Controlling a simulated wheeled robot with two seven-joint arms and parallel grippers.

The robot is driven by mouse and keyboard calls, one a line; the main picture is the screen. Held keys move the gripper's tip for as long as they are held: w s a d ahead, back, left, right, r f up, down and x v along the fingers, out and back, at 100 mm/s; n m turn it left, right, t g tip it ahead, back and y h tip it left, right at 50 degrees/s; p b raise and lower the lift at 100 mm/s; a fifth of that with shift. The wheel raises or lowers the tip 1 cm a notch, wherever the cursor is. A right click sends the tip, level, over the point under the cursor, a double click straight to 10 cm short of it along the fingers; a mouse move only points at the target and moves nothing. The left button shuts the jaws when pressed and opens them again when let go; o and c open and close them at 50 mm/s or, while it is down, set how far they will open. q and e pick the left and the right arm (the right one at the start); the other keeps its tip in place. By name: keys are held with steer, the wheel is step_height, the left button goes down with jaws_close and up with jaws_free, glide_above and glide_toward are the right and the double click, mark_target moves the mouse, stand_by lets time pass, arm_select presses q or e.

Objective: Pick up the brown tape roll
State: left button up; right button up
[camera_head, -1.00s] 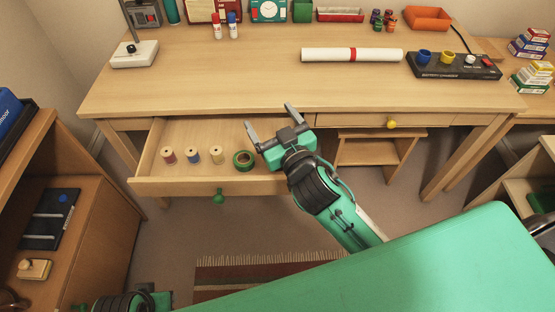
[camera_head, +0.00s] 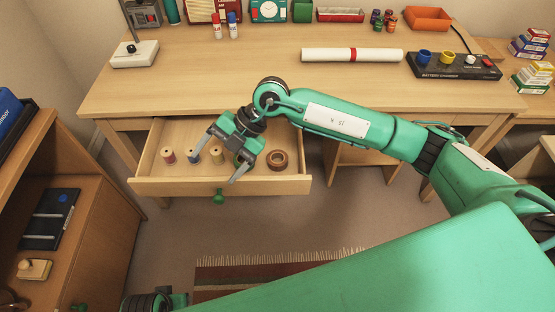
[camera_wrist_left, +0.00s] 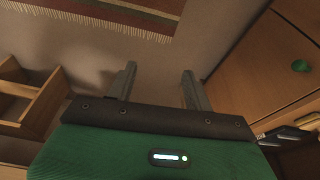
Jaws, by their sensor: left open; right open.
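The brown tape roll (camera_head: 277,160) lies in the open desk drawer, at its right end, its ring fully in view. My right gripper (camera_head: 213,168) is open over the middle of the drawer, to the left of the brown roll and apart from it. Its fingers point down and to the left, above the thread spools. A green tape roll is mostly hidden behind this gripper. My left gripper (camera_wrist_left: 158,85) is open and empty in the left wrist view, with floor beyond its fingers.
The drawer (camera_head: 160,187) also holds a red spool (camera_head: 168,156), a blue spool and a cream spool (camera_head: 217,154). A white paper roll (camera_head: 330,55) and a battery charger (camera_head: 453,66) are on the desk (camera_head: 180,90). The front-left desktop is clear.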

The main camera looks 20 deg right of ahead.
steer(key=w+d+f+m+t+h, duration=0.1)
steer(key=w+d+f+m+h, duration=0.1)
steer(key=w+d+h, duration=0.5)
steer(key=m+h, duration=0.2)
glide_toward(277, 157)
steer(key=shift+s+f+t, duration=0.4)
steer(key=shift+s+f, duration=0.6)
steer(key=shift+s, duration=0.25)
steer(key=f, duration=0.5)
steer(key=shift+s+a+f, duration=0.1)
steer(key=shift+a, duration=0.15)
arm_select(q)
steer(key=shift+d+f, duration=0.2)
steer(key=shift+f, duration=0.9)
arm_select(e)
steer(key=c, duration=1.1)
